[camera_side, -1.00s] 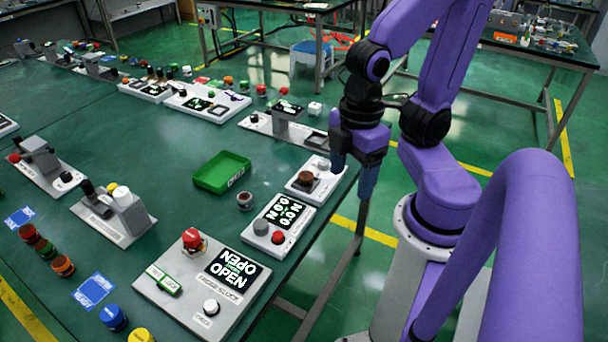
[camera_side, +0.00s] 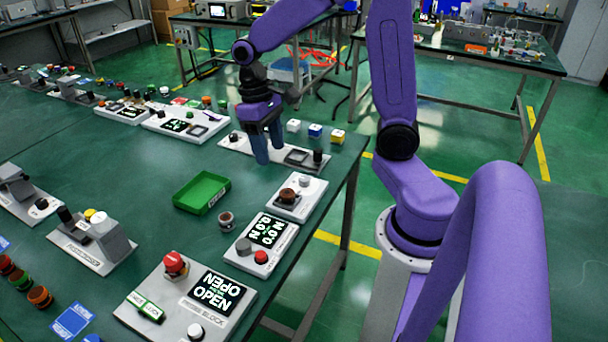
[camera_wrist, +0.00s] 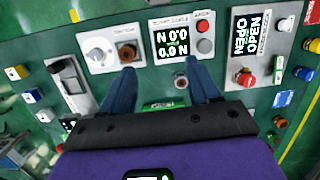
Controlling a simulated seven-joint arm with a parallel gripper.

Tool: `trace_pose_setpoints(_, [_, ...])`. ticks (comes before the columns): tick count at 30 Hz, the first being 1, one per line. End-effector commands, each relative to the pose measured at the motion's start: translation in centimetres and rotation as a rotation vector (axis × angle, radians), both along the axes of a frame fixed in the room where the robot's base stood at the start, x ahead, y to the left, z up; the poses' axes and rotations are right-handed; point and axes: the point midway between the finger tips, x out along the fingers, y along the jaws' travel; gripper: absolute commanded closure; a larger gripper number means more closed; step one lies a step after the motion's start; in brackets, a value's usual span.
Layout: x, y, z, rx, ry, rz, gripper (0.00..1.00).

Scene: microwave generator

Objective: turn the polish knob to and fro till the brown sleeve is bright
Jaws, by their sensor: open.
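A brown sleeve (camera_side: 288,195) sits upright in a dark holder on a small white panel (camera_side: 285,211) near the table's right edge. A pale round knob (camera_side: 305,181) is on the same panel; I take it as the polish knob, though its label is not legible. My gripper (camera_side: 270,155) is open and empty, pointing down, behind and left of this panel in the side view. It also shows in the wrist view (camera_wrist: 160,75).
A panel with a display (camera_side: 266,230), grey knob and red button is in front. A green tray (camera_side: 202,192) and a small brown-grey cup (camera_side: 226,220) stand left. A long panel (camera_side: 228,143) lies under my gripper, with small boxes (camera_side: 315,131) behind.

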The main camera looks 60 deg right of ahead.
Motion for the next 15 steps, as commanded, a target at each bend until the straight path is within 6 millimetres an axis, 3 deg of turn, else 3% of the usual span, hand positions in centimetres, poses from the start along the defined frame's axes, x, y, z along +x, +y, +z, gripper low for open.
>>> trace_pose_setpoints(6, [3.8, -6.8, -1.2, 0.004, 0.071, -0.339, 0.39])
trace_pose_setpoints(15, [5.3, -17.3, -3.3, 0.037, 0.163, -0.773, 0.39])
